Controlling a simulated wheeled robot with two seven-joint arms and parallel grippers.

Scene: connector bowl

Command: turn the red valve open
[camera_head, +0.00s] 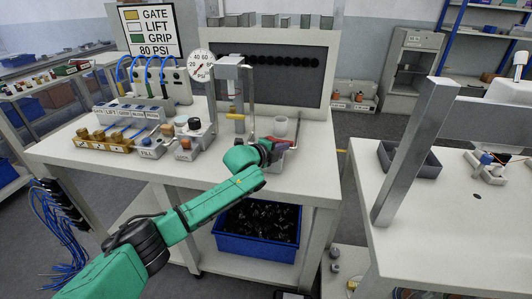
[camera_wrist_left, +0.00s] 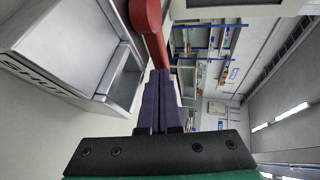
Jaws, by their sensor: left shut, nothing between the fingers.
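A red valve lever (camera_wrist_left: 148,30) shows in the left wrist view, running down from the top edge beside a grey box (camera_wrist_left: 70,50). My left gripper (camera_wrist_left: 160,85) has purple fingers pressed together with nothing between them. Its tips lie close to the lower end of the lever; I cannot tell whether they touch it. In the head view my left gripper (camera_head: 284,144) is at the front right of the workbench, by a small reddish part. The wrist hides much of that spot. My right gripper is not in view.
The workbench (camera_head: 120,165) holds a pressure gauge (camera_head: 200,66), labelled button boxes (camera_head: 150,145), a metal post with a yellow handle (camera_head: 236,116) and a white cup (camera_head: 281,126). A blue bin (camera_head: 258,243) is on the shelf below. A second table (camera_head: 420,205) stands right, across a gap.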

